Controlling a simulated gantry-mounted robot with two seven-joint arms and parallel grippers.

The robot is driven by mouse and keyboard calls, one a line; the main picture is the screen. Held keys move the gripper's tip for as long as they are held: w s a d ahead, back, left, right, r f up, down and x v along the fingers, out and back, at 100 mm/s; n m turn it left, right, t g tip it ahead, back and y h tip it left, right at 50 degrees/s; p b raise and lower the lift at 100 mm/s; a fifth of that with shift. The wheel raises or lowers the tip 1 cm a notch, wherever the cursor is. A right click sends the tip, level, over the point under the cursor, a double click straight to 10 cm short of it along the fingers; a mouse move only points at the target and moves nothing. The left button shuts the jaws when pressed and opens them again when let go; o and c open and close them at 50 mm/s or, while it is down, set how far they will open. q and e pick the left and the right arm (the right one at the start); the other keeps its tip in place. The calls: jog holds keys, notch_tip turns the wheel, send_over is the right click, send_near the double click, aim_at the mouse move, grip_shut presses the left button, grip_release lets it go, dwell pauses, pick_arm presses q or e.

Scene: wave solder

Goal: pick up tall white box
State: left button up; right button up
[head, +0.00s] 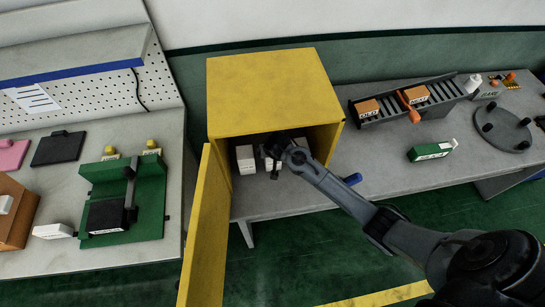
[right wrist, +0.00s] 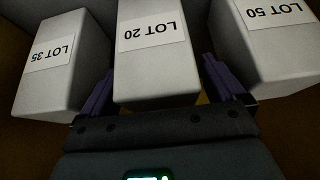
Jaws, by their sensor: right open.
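Three white boxes stand side by side inside the open yellow cabinet (head: 268,95). In the right wrist view they are labelled LOT 35 (right wrist: 62,65), LOT 20 (right wrist: 155,65) and LOT 50 (right wrist: 270,50). I cannot tell which is the tallest. My right gripper (right wrist: 163,88) is open, with one finger on each side of the LOT 20 box's near end; contact is not clear. In the head view the right gripper (head: 272,165) reaches into the cabinet and partly hides the boxes. A white box (head: 245,159) shows to its left. My left gripper is out of view.
The cabinet door (head: 207,235) hangs open toward the front left, and the side walls leave a narrow opening. A blue cylinder (head: 352,179) lies right of the cabinet. A green box (head: 430,151) and a rack (head: 385,106) with orange boxes are farther right.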

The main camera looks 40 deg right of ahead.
jog(key=shift+w+d+f, duration=0.1)
jog(key=shift+f, duration=0.1)
jog(key=shift+c, duration=0.4)
jog(key=c, duration=1.2)
jog(key=shift+c, duration=0.2)
jog(key=shift+r, duration=0.1)
